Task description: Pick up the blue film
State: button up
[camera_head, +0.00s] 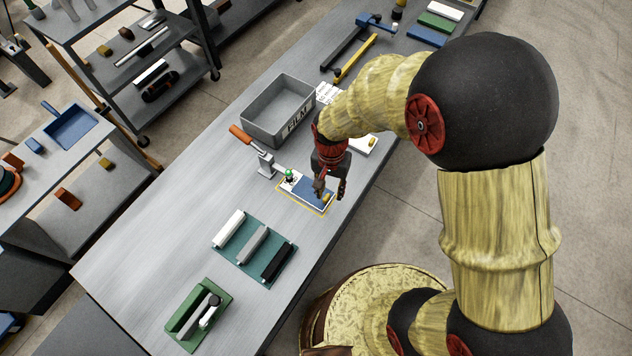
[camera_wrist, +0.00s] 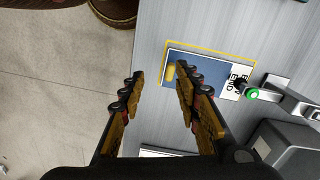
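The blue film (camera_head: 313,190) lies flat inside a yellow outline on the grey bench. It carries a yellow tab near its right end and meets a white lettered strip at its left. In the wrist view the blue film (camera_wrist: 208,69) shows ahead of the fingers, with the yellow tab (camera_wrist: 170,73) at its left edge. A green-tipped toggle clamp (camera_head: 267,163) stands over the white end. My gripper (camera_head: 330,190) is just above the tab end. In the wrist view my gripper (camera_wrist: 158,86) is open and empty, the right finger overlapping the film.
A grey bin labelled FILM (camera_head: 262,124) stands behind the clamp. A green mat (camera_head: 237,258) with several rollers and a green tool (camera_head: 184,322) lie toward the front left. Bare bench surrounds the yellow outline on its front side.

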aim_at(328, 195)
jog(key=shift+w+a+r+m+t, duration=0.15)
jog(key=shift+w+m, duration=0.15)
jog(key=shift+w, duration=0.3)
jog(key=shift+w+a+r+m+t, duration=0.15)
jog(key=shift+w+m, duration=0.15)
jog(key=shift+w, duration=0.25)
jog(key=shift+w+m, duration=0.15)
jog(key=shift+m, duration=0.45)
jog(key=shift+f, duration=1.35)
jog(key=f, duration=0.3)
jog(key=f+b, duration=0.1)
jog(key=f, duration=0.1)
jog(key=shift+s+d, duration=0.15)
jog(key=shift+s, duration=0.1)
jog(key=c, duration=0.3)
jog(key=c, duration=0.6)
jog(key=shift+o, duration=0.2)
jog(key=shift+r, duration=0.15)
